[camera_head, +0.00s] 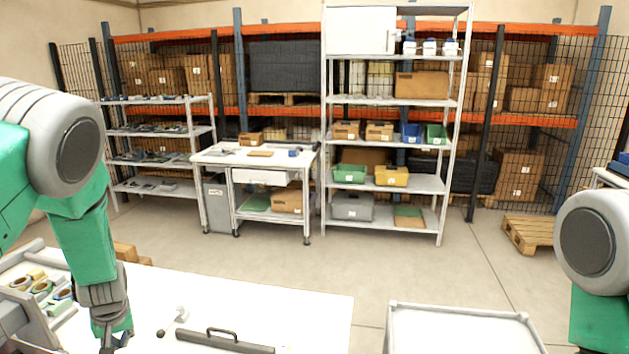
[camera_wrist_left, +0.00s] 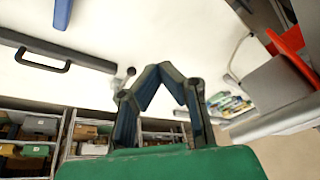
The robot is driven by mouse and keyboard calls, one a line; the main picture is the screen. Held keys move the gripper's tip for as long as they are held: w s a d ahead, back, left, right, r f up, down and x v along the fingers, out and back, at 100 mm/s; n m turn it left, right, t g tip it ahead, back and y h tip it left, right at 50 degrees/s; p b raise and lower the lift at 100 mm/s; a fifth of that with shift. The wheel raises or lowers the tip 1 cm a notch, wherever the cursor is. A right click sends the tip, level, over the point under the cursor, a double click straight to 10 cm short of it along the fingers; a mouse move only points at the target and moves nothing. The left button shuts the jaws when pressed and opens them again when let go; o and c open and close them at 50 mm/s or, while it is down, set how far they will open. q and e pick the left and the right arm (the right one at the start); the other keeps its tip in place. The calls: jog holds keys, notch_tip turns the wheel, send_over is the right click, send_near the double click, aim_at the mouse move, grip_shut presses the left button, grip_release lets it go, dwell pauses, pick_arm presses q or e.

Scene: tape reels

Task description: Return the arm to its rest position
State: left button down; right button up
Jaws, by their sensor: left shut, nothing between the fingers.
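My left arm comes in from the left in the head view, green and grey. My left gripper (camera_head: 113,345) hangs low over the left part of the white table (camera_head: 300,305), near the bottom edge of the picture. In the left wrist view the two fingers of my left gripper (camera_wrist_left: 160,72) meet at their tips, with nothing between them. The right arm shows only as a grey joint and green link at the right edge. The right gripper is out of view.
A dark handled bar (camera_head: 225,341) and a small white tool (camera_head: 174,322) lie on the table right of the gripper. A rack of tape reels (camera_head: 45,290) stands on the left. A grey-white cart (camera_head: 460,325) stands right of the table. Open floor lies beyond.

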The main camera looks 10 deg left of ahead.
pick_arm(q)
jog(key=s+d+f+m+g, duration=0.15)
jog(key=s+d+f, duration=0.25)
jog(key=s, duration=0.4)
jog(key=s+d+f+m+h, duration=0.1)
jog(key=s+d+f+m, duration=0.15)
jog(key=s, duration=0.45)
jog(key=s+d+f+m, duration=0.1)
jog(key=s+d+f, duration=0.35)
jog(key=s, duration=0.35)
jog(key=s+d+m+h+b, duration=0.1)
jog(key=s+d+m+h, duration=0.15)
jog(key=s+d, duration=0.7)
notch_tip(320, 180, down, 17)
jog(key=w+a+m+b, duration=0.1)
jog(key=b, duration=1.6)
jog(key=shift+w+a, duration=0.15)
jog(key=shift+a, duration=0.1)
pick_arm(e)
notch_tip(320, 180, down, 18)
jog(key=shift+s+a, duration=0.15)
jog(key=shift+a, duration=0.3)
pick_arm(q)
jog(key=shift+d, duration=0.25)
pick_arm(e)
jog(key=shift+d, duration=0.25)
pick_arm(q)
jog(key=shift+a, duration=0.1)
